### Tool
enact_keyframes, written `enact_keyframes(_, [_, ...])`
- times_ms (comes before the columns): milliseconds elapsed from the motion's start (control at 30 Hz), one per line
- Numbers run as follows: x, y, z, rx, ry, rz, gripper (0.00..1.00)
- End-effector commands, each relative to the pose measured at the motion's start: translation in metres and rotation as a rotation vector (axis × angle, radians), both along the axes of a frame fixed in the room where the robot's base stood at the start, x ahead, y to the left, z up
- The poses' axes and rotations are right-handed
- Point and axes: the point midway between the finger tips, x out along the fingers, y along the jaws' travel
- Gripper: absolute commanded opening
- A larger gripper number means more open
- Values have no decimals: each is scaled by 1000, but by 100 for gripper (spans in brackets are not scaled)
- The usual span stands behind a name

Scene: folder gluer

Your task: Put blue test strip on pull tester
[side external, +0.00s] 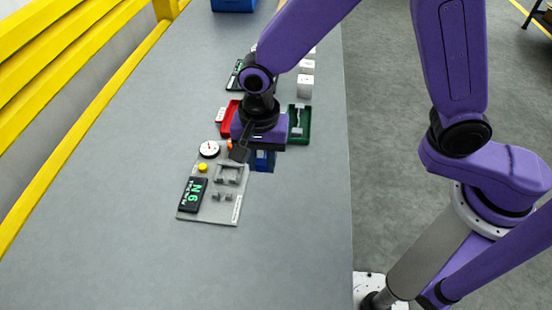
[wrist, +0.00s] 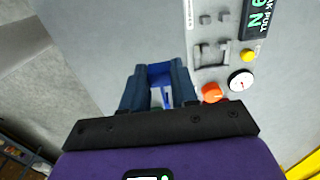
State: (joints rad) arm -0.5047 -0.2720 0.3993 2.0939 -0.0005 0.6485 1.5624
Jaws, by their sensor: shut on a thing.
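The pull tester (side external: 222,207) is a grey plate lying on the table, with a dark green-lit display, a yellow button, a round dial and small grey clamps. It also shows at the upper right of the wrist view (wrist: 209,75), with an orange knob. My gripper (wrist: 158,88) points down and is shut on the blue test strip (wrist: 160,71), a bright blue piece between the dark fingers. In the side view, my gripper (side external: 263,160) is above the table, just right of the tester's far end. The fingers hide much of the strip.
A red tray (side external: 227,113) and a green tray (side external: 307,125) lie behind my gripper, partly covered by it. White blocks (side external: 305,86) and a dark display device (side external: 234,75) stand farther back. A blue bin (side external: 233,5) is at the far end. The near table is clear.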

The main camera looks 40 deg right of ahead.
Motion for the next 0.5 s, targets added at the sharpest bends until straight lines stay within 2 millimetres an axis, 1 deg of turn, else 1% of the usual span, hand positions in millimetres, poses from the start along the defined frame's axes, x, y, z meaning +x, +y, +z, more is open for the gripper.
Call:
enact_keyframes(33, [5, 14, -3, 0, 0, 3, 0])
enact_keyframes(100, [11, 31, -7, -1, 1, 3, 0])
enact_keyframes(200, [18, 54, -13, -1, 0, 2, 0])
enact_keyframes(300, [23, 73, -18, -1, 0, 1, 0])
enact_keyframes(400, [27, 88, -22, -1, -1, 0, 0])
enact_keyframes(500, [28, 95, -24, -1, -1, -1, 0])
